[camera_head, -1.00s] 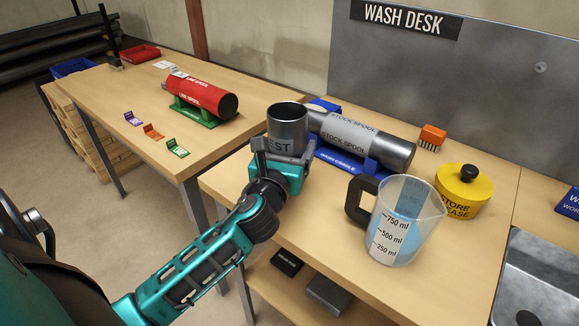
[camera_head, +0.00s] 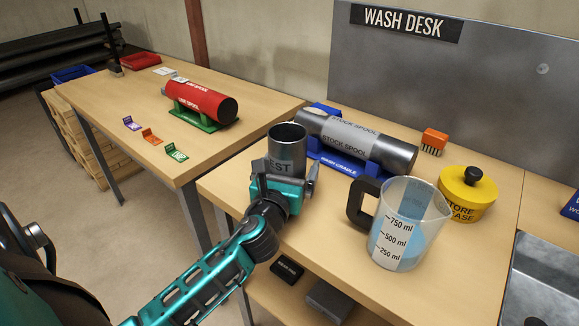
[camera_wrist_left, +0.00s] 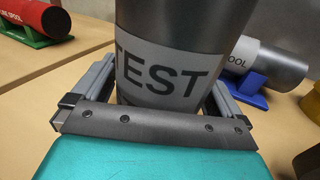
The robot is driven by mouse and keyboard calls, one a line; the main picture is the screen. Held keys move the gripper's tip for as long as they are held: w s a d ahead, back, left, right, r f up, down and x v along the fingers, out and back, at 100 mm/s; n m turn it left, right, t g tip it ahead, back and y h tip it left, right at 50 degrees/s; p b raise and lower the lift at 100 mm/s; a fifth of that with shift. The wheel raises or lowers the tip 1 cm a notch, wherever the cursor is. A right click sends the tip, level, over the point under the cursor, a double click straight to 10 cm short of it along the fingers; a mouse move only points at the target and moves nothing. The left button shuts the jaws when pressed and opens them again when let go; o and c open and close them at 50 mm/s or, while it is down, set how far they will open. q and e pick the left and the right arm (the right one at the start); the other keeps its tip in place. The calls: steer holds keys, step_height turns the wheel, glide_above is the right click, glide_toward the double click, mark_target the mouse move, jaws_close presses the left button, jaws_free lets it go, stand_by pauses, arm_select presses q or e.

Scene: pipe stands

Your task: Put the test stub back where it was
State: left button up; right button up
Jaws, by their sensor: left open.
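The test stub (camera_head: 287,147) is a dark grey metal cylinder, open at the top, with a pale band reading TEST. It stands upright at the left part of the wash desk, in front of the stock spool. My left gripper (camera_head: 286,184) is low at its near side, with its fingers open. In the left wrist view the stub (camera_wrist_left: 165,70) is between the two fingers (camera_wrist_left: 160,95), which lie beside it without clearly pressing on it. The stub's base is hidden by the gripper. My right gripper is not in view.
A grey stock spool (camera_head: 352,140) lies in a blue cradle (camera_head: 345,165) close behind the stub. A measuring jug (camera_head: 405,228) stands to the right, near a yellow tub (camera_head: 466,195) and an orange brush (camera_head: 432,142). A red spool (camera_head: 205,100) sits on the other table.

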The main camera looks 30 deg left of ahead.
arm_select(q)
steer(key=shift+r, duration=0.1)
steer(key=shift+s, duration=0.2)
steer(key=v, duration=1)
steer(key=shift+s+d+b, duration=0.1)
steer(key=shift+b, duration=0.3)
steer(key=shift+s+d+r, duration=0.1)
steer(key=shift+s+d, duration=0.1)
steer(key=shift+s, duration=0.5)
